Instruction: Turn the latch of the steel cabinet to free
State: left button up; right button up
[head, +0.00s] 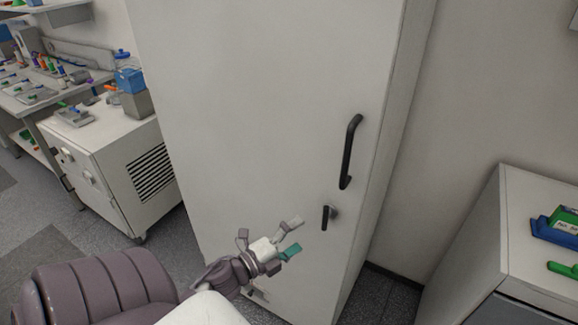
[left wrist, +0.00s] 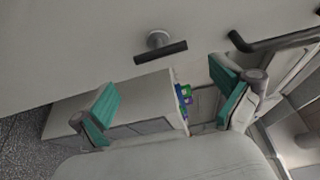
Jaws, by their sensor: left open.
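The steel cabinet (head: 265,110) is tall and pale, with its door shut. Its latch (head: 327,217) is a short dark bar on a round base, hanging about vertical below the long black door handle (head: 350,152). In the left wrist view the latch (left wrist: 160,50) shows at top centre, whole and unblocked. The door handle (left wrist: 275,40) is at the upper right there. My left gripper (head: 291,238) is open and empty, left of and slightly below the latch in the head view. Its teal fingers (left wrist: 167,98) are spread apart, with neither touching the latch. My right gripper is out of view.
A white wheeled unit (head: 105,170) and a cluttered workbench (head: 35,90) stand at the left. A grey-white cabinet (head: 535,225) with blue and green items on top stands at the lower right. The space before the latch looks clear.

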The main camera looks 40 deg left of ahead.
pick_arm(q)
jog(key=shift+s+a, duration=0.15)
jog(key=shift+s, duration=0.6)
jog(key=shift+s+a, duration=0.1)
jog(key=shift+s, duration=0.6)
jog(key=s+d+f+n+g+y+b, duration=0.1)
jog(key=s+f+n+g+y, duration=0.25)
jog(key=f, duration=1.25)
jog(key=s+f+n+g+b, duration=0.3)
jog(key=f+n, duration=0.4)
jog(key=f, duration=0.9)
jog(key=s+d+f+n+g, duration=0.3)
jog(key=s+d+f+g, duration=0.2)
jog(key=s+f, duration=0.6)
jog(key=s+d+f+n+g+b, duration=0.1)
jog(key=s+d+f+n+g, duration=0.3)
jog(key=s+f, duration=0.7)
jog(key=s+d+g, duration=0.1)
jog(key=s, duration=0.2)
jog(key=shift+s+d+h, duration=0.3)
jog(key=shift+s+h, duration=0.05)
jog(key=shift+s, duration=0.05)
